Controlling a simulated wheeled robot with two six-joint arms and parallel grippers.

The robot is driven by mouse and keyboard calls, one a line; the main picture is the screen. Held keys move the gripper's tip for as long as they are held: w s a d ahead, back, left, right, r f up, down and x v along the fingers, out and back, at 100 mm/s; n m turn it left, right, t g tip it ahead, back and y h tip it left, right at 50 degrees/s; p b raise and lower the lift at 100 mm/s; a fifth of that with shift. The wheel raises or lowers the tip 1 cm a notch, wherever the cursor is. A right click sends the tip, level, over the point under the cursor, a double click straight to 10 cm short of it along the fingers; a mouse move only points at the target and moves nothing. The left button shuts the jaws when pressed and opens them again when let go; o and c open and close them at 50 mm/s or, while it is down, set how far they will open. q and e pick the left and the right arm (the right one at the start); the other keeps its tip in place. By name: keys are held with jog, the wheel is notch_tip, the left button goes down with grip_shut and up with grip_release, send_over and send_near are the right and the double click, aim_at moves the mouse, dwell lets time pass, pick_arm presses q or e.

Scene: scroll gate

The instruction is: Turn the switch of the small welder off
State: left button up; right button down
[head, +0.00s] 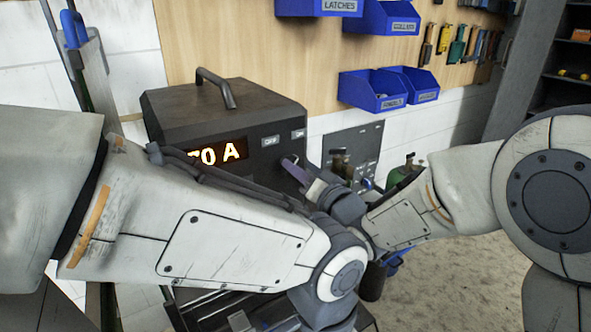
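The small welder (215,108) is a dark box with a handle on top. Its front display (218,154) glows orange and reads what looks like "70 A", partly covered by my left arm. Two small labels, the left one (270,141) seemingly OFF and the right one (298,134) seemingly ON, sit right of the display. My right gripper (296,170) is at the welder's front just below these labels. It hides the switch, so I cannot tell the switch's position, whether the fingers touch it, or how far they are apart. My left gripper does not show; its wrist runs to the bottom edge.
Blue bins (372,90) and hand tools (455,45) hang on the wooden wall panel. My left forearm crosses close in front of the welder.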

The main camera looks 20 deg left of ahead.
jog(key=shift+f+n+b, duration=0.1)
jog(key=shift+n+b, duration=7.65)
jog(key=shift+n, duration=0.25)
jog(key=c, duration=0.8)
grip_release()
jog(key=shift+d, duration=0.1)
jog(key=shift+c, duration=0.2)
jog(key=v, duration=1)
jog(key=shift+s+d, duration=0.2)
